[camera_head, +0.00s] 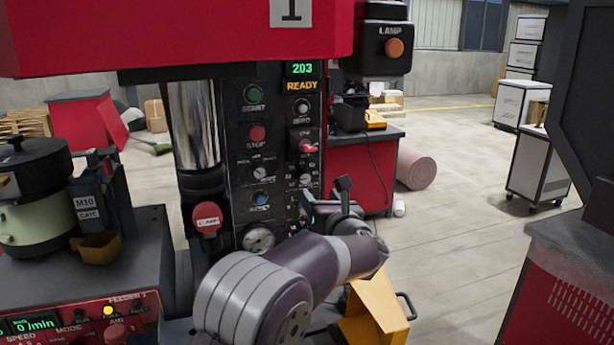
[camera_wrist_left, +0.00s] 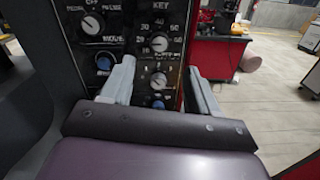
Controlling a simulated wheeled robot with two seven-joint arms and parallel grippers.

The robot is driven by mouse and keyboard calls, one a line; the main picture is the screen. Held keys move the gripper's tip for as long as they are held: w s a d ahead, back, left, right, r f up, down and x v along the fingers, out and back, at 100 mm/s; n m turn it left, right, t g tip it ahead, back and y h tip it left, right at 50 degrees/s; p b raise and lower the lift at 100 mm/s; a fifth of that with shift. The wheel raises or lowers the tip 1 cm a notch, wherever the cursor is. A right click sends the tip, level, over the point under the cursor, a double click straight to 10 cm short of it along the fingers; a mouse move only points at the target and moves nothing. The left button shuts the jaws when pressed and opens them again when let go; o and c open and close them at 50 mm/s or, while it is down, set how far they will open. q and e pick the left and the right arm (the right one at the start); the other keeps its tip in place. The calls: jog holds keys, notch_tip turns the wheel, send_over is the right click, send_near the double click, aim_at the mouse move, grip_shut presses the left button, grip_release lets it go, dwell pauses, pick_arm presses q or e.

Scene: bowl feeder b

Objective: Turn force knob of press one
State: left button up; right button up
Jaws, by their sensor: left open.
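The control panel of press one (camera_head: 275,150) carries several knobs and buttons. In the left wrist view, a dial knob (camera_wrist_left: 159,44) with a number scale sits at the upper right of the panel. A smaller knob (camera_wrist_left: 160,80) sits below it, and a blue button (camera_wrist_left: 158,104) lower still. I cannot read which is labelled force. My left gripper (camera_head: 325,205) is at the panel's lower right edge; in the wrist view, its open fingers (camera_wrist_left: 160,76) frame the smaller knob, with nothing between them held. Contact cannot be judged. My right gripper is not in view.
A red-capped knob (camera_head: 207,216) and a gauge (camera_head: 258,239) are at the panel's lower left. A feeder (camera_head: 35,190) stands at left. A red bench (camera_head: 380,170) is behind; open floor lies to the right.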

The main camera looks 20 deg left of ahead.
aim_at(305, 180)
pick_arm(q)
jog(key=p+x, duration=0.2)
jog(key=x, duration=0.6)
jog(key=shift+w+a+f, duration=0.2)
jog(key=shift+w, duration=0.05)
jog(key=shift+w+a+r+p, duration=0.1)
jog(key=shift+w+a+p, duration=0.1)
jog(key=shift+p, duration=0.15)
jog(key=shift+w, duration=0.1)
jog(key=c, duration=1)
